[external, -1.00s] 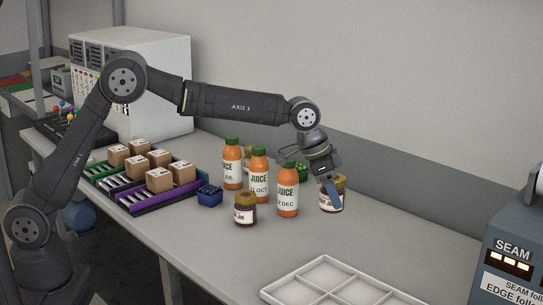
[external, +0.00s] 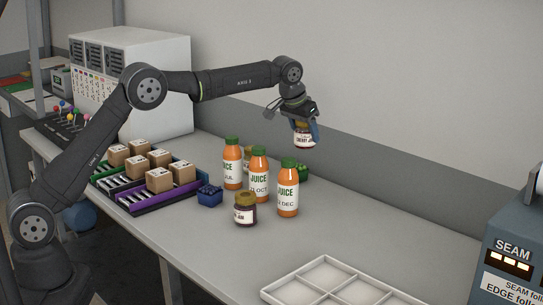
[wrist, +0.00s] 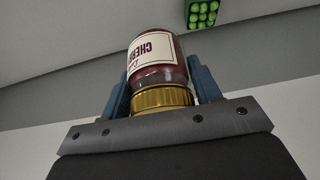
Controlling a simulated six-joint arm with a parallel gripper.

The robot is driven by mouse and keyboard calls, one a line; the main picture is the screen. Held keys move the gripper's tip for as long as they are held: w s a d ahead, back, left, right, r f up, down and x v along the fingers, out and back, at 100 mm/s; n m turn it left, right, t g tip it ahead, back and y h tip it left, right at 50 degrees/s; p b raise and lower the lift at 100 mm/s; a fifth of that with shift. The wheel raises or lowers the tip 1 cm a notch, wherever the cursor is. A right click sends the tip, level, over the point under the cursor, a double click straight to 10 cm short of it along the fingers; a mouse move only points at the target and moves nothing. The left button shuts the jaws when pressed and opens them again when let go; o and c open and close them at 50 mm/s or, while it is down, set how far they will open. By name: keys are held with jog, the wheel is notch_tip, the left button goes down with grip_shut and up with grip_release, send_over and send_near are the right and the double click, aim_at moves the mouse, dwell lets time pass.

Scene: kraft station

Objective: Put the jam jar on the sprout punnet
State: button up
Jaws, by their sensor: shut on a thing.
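My gripper (external: 305,128) is shut on a cherry jam jar (external: 304,138) with a gold lid, held in the air above the back of the table. In the wrist view the same jar (wrist: 152,58) sits between the blue fingers of my gripper (wrist: 160,80), its label partly readable. The sprout punnet (external: 303,172), green, stands on the table behind the right juice bottle, which partly hides it. The sprout punnet (wrist: 203,13) also shows at the top of the wrist view, apart from the jar, with rows of round green sprouts.
Several orange juice bottles (external: 288,195) stand in front of the punnet. Another jam jar (external: 245,210) and a blue punnet (external: 209,196) stand near them; a further jar (external: 247,155) is half hidden behind. A white divided tray (external: 325,277) lies at the front right. The table right of the bottles is clear.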

jog(key=w+f, duration=0.2)
jog(key=w, duration=0.1)
jog(key=w+a+f, duration=0.1)
jog(key=w+f, duration=0.1)
jog(key=w, duration=0.2)
jog(key=w+a+f, duration=0.1)
jog(key=w+f, duration=0.1)
jog(key=w, duration=0.1)
jog(key=shift+w+f, duration=0.1)
jog(key=shift+w, duration=0.05)
jog(key=shift+f, duration=2.05)
jog(key=shift+f, duration=0.15)
jog(key=o, duration=1.2)
jog(key=shift+o, duration=0.2)
jog(key=v, duration=1.2)
jog(key=shift+d, duration=0.1)
